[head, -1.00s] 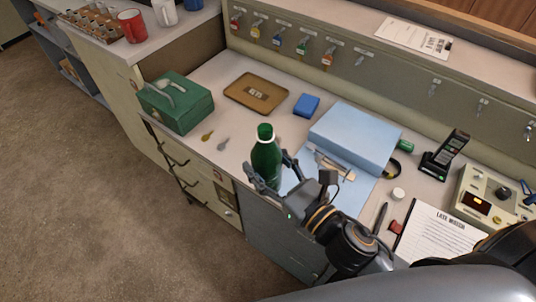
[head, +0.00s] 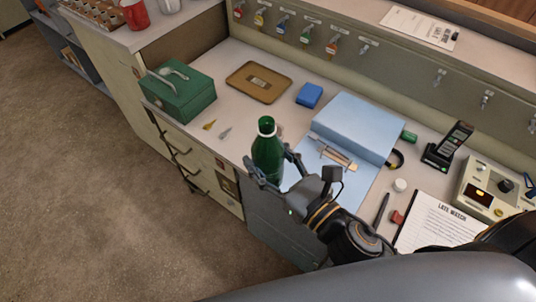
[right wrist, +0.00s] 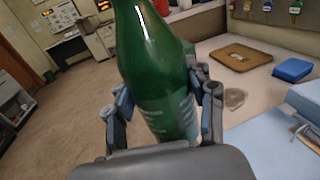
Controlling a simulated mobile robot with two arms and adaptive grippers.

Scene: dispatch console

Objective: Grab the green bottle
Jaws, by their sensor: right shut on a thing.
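The green bottle (head: 267,150) stands upright near the front edge of the counter in the head view. My right gripper (head: 273,164) is around its body, one finger on each side, and is shut on it. In the right wrist view the bottle (right wrist: 155,75) fills the middle, between the two fingers of the right gripper (right wrist: 160,105). The fingers hide parts of its lower body, and I cannot see its base clearly. My left gripper is not in view.

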